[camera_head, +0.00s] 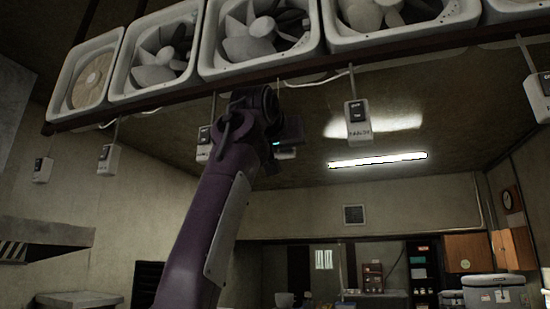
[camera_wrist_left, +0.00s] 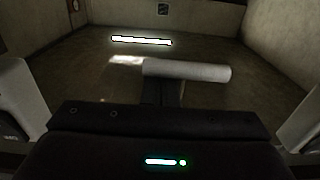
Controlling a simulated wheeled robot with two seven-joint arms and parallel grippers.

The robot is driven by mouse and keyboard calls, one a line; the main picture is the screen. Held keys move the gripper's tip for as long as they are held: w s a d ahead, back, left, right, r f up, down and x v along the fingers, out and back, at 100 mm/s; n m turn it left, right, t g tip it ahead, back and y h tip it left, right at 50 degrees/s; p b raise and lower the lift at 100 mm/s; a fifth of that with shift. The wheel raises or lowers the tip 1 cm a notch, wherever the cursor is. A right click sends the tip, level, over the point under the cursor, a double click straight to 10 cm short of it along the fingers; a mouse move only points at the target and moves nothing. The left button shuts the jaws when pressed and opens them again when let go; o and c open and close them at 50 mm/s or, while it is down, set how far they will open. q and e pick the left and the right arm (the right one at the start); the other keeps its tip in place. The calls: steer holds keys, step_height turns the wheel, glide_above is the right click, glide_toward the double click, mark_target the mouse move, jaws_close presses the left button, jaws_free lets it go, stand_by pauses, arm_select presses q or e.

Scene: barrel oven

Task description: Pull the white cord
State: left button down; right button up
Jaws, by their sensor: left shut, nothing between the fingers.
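My left arm rises through the middle of the head view, and my left gripper (camera_head: 288,140) is up under the row of fans. In the left wrist view its dark fingers (camera_wrist_left: 165,92) are together. A pale, rod-like white piece (camera_wrist_left: 187,70) lies across the view just at the fingertips; I cannot tell whether it touches them or is the white cord. A thin white cable (camera_head: 318,80) runs along the fan rail above the gripper. A small pale part (camera_head: 286,154) shows just below the gripper, mostly hidden. My right gripper is not in view.
Several white switch boxes hang from the rail, one right of the gripper (camera_head: 358,120) and one at the left (camera_head: 105,158). White-framed fans (camera_head: 262,35) line the top. A lit ceiling lamp (camera_head: 378,160) is beyond. Shelves and grey bins (camera_head: 495,292) stand at the back.

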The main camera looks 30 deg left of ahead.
arm_select(q)
steer(key=shift+f+b, duration=0.55)
steer(key=shift+f, duration=0.2)
steer(key=shift+s, duration=0.1)
steer(key=shift+s+d+f+b, duration=0.1)
steer(key=shift+s+b, duration=0.15)
steer(key=shift+b, duration=0.05)
steer(key=b+v, duration=0.2)
steer(key=v, duration=0.4)
steer(key=shift+s+b, duration=0.15)
steer(key=shift+b, duration=0.15)
steer(key=shift+v, duration=1.05)
